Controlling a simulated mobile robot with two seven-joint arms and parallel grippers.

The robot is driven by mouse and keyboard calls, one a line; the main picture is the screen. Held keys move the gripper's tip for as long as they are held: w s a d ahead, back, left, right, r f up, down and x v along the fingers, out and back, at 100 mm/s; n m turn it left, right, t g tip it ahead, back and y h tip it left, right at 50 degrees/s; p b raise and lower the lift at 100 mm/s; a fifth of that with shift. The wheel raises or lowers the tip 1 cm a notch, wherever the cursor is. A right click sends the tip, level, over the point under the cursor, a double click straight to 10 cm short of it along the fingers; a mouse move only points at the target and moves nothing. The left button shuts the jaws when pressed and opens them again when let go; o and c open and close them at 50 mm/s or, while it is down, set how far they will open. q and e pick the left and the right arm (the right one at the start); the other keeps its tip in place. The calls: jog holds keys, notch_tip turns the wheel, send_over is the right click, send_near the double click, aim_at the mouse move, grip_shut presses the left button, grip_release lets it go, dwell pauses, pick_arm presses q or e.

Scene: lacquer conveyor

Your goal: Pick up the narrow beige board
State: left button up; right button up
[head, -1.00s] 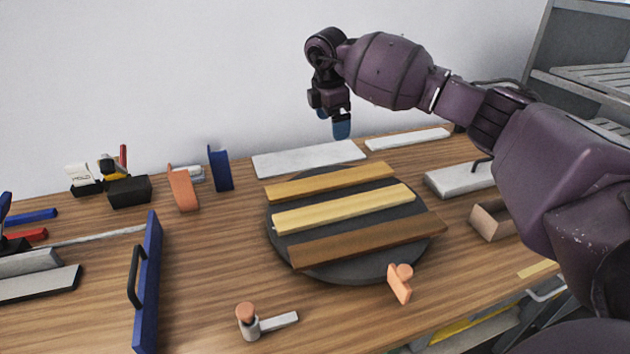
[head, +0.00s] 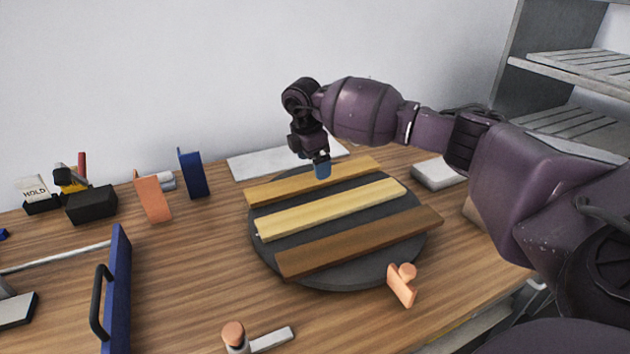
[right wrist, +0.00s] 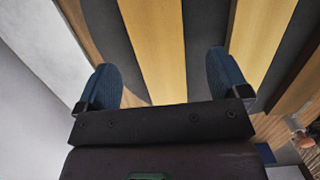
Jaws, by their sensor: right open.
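Three narrow boards lie side by side on a dark round disc (head: 262,252). The pale beige board (head: 330,208) is in the middle, a golden tan board (head: 280,185) is behind it and a brown board (head: 360,242) in front. My right gripper (head: 321,168) is open, pointing down over the golden tan board. In the right wrist view, the golden tan board (right wrist: 157,45) runs between the open blue fingers of the gripper (right wrist: 163,78). The pale beige board (right wrist: 262,35) runs just right of the right finger. I cannot tell the fingers' exact height. My left gripper is not in view.
A white panel (head: 250,165) lies behind the disc by the wall. A blue upright block (head: 193,173) and an orange one (head: 152,196) stand to the left. A small orange piece (head: 402,286) is at the front right of the disc.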

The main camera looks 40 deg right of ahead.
jog(key=f, duration=0.3)
jog(key=f+b, duration=0.1)
jog(key=shift+w+d+f, duration=0.1)
jog(key=shift+d+f, duration=0.2)
jog(key=shift+d, duration=0.1)
jog(key=shift+r, duration=0.15)
jog(key=c, duration=1.2)
jog(key=shift+o, duration=0.2)
